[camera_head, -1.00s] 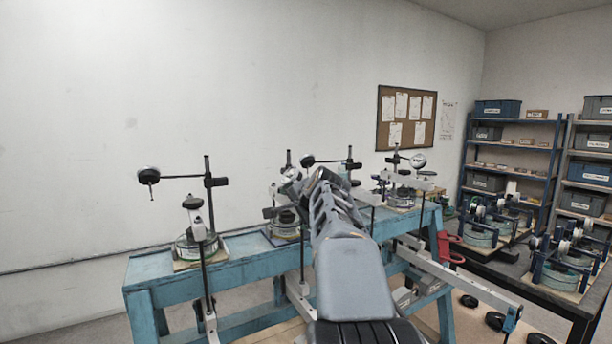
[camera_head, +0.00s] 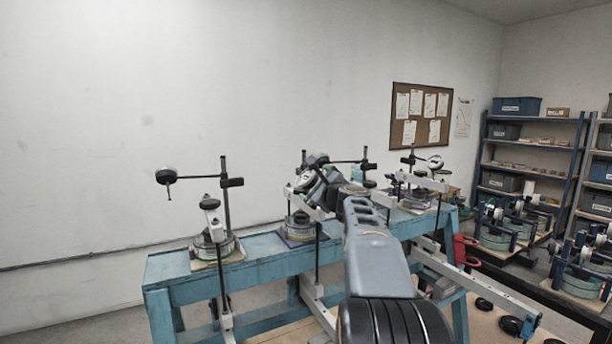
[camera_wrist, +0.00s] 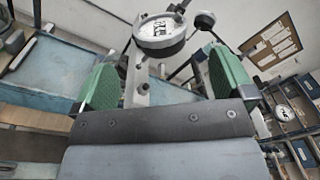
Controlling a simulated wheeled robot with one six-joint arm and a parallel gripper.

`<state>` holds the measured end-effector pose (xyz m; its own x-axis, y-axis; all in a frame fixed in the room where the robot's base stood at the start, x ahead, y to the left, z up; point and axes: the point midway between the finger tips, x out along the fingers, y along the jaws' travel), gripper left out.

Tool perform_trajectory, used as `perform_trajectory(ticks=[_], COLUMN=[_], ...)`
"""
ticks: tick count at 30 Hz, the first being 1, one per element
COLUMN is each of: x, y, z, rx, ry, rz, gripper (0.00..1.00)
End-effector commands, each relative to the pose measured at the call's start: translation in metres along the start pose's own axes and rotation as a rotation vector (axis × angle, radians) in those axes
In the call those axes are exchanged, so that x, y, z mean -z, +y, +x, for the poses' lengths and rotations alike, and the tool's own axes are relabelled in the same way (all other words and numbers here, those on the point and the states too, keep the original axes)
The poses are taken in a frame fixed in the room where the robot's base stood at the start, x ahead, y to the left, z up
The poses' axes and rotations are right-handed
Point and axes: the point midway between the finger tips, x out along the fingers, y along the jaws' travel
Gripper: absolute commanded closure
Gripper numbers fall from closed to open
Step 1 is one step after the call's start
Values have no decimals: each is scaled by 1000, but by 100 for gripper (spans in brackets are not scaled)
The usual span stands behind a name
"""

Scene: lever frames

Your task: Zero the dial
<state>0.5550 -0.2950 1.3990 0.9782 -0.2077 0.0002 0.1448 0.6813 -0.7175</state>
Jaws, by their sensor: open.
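Three lever stations with dial gauges stand on a blue bench (camera_head: 265,250). The left dial (camera_head: 166,176) hangs from a black stand and looks dark from this side. The right dial (camera_head: 435,162) shows a pale face. My gripper (camera_wrist: 163,58) is at the middle station (camera_head: 299,226), partly hiding it in the head view. In the wrist view its green-padded fingers are apart. A small dial gauge (camera_wrist: 205,20) is just behind. The dial readings are too small to tell.
Black upright posts and pale lever bars crowd the bench around my gripper. More gauge fixtures (camera_head: 585,260) stand on a dark table at the right. Shelves with bins (camera_head: 517,105) are at the back right. A pinboard (camera_head: 420,114) hangs on the wall.

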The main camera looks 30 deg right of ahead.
Motion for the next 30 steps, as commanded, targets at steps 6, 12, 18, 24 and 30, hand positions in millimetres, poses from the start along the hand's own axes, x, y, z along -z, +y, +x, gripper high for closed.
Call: perform_trajectory(ticks=[6,12,18,24,30], x=[-2,-2,-1,0,0], y=[-2,-2,-1,0,0], z=[42,70,84,87,87], rx=[-2,-2,-1,0,0], ry=[1,0,0,0,0], rz=[0,-1,-2,-3,-3], gripper=[0,0,0,0,2])
